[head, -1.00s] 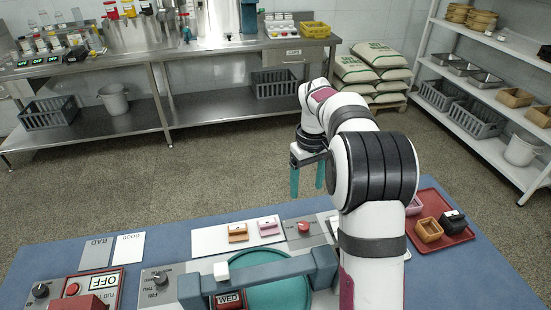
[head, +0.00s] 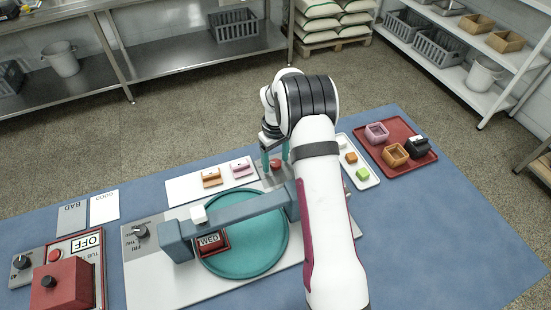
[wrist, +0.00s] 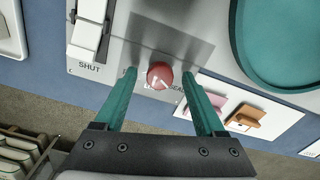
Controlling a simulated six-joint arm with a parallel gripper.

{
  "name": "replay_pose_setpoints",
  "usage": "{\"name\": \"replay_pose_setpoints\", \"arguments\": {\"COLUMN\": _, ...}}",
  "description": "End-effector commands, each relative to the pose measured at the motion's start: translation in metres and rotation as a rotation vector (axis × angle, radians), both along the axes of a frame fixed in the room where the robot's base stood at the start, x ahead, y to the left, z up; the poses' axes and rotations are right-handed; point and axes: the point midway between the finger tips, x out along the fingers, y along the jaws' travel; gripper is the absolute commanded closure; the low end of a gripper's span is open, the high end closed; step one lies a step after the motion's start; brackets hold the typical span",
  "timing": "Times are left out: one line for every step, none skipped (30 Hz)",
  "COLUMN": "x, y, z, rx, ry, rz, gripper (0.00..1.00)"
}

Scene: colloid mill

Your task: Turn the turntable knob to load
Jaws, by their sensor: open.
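The red round knob (wrist: 160,75) sits on a grey plate beside the teal turntable (head: 262,262). In the wrist view it has a white pointer mark, and the lettering around it is partly hidden and too small to read surely. My gripper (wrist: 159,78) is open, with one teal finger on each side of the knob and a visible gap to it. In the head view the knob (head: 275,164) shows between the fingers of my gripper (head: 275,158). I cannot tell how far down the fingertips reach.
A grey-blue bridge (head: 230,213) spans the turntable. A white slider (wrist: 90,30) marked SHUT is left of the knob in the wrist view. A white board (head: 190,190) with two small blocks, a white tray (head: 366,184) and a red tray (head: 418,163) lie nearby.

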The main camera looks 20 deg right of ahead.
Motion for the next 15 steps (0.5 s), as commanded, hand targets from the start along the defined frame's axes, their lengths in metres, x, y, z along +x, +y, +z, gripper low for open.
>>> {"name": "replay_pose_setpoints", "arguments": {"x": 0.0, "y": 0.0, "z": 0.0001, "rx": 0.0, "ry": 0.0, "rz": 0.0, "gripper": 0.28}}
{"name": "replay_pose_setpoints", "arguments": {"x": 0.0, "y": 0.0, "z": 0.0002, "rx": 0.0, "ry": 0.0, "rz": 0.0, "gripper": 0.28}}
{"name": "replay_pose_setpoints", "arguments": {"x": 0.0, "y": 0.0, "z": 0.0003, "rx": 0.0, "ry": 0.0, "rz": 0.0, "gripper": 0.28}}
{"name": "replay_pose_setpoints", "arguments": {"x": 0.0, "y": 0.0, "z": 0.0003, "rx": 0.0, "ry": 0.0, "rz": 0.0, "gripper": 0.34}}
{"name": "replay_pose_setpoints", "arguments": {"x": 0.0, "y": 0.0, "z": 0.0003, "rx": 0.0, "ry": 0.0, "rz": 0.0, "gripper": 0.39}}
{"name": "replay_pose_setpoints", "arguments": {"x": 0.0, "y": 0.0, "z": 0.0004, "rx": 0.0, "ry": 0.0, "rz": 0.0, "gripper": 0.46}}
{"name": "replay_pose_setpoints", "arguments": {"x": 0.0, "y": 0.0, "z": 0.0004, "rx": 0.0, "ry": 0.0, "rz": 0.0, "gripper": 0.52}}
{"name": "replay_pose_setpoints", "arguments": {"x": 0.0, "y": 0.0, "z": 0.0004, "rx": 0.0, "ry": 0.0, "rz": 0.0, "gripper": 0.57}}
{"name": "replay_pose_setpoints", "arguments": {"x": 0.0, "y": 0.0, "z": 0.0005, "rx": 0.0, "ry": 0.0, "rz": 0.0, "gripper": 0.64}}
{"name": "replay_pose_setpoints", "arguments": {"x": 0.0, "y": 0.0, "z": 0.0005, "rx": 0.0, "ry": 0.0, "rz": 0.0, "gripper": 0.7}}
{"name": "replay_pose_setpoints", "arguments": {"x": 0.0, "y": 0.0, "z": 0.0005, "rx": 0.0, "ry": 0.0, "rz": 0.0, "gripper": 0.75}}
{"name": "replay_pose_setpoints", "arguments": {"x": 0.0, "y": 0.0, "z": 0.0006, "rx": 0.0, "ry": 0.0, "rz": 0.0, "gripper": 0.82}}
{"name": "replay_pose_setpoints", "arguments": {"x": 0.0, "y": 0.0, "z": 0.0006, "rx": 0.0, "ry": 0.0, "rz": 0.0, "gripper": 0.88}}
{"name": "replay_pose_setpoints", "arguments": {"x": 0.0, "y": 0.0, "z": 0.0006, "rx": 0.0, "ry": 0.0, "rz": 0.0, "gripper": 0.93}}
{"name": "replay_pose_setpoints", "arguments": {"x": 0.0, "y": 0.0001, "z": 0.0006, "rx": 0.0, "ry": 0.0, "rz": 0.0, "gripper": 1.0}}
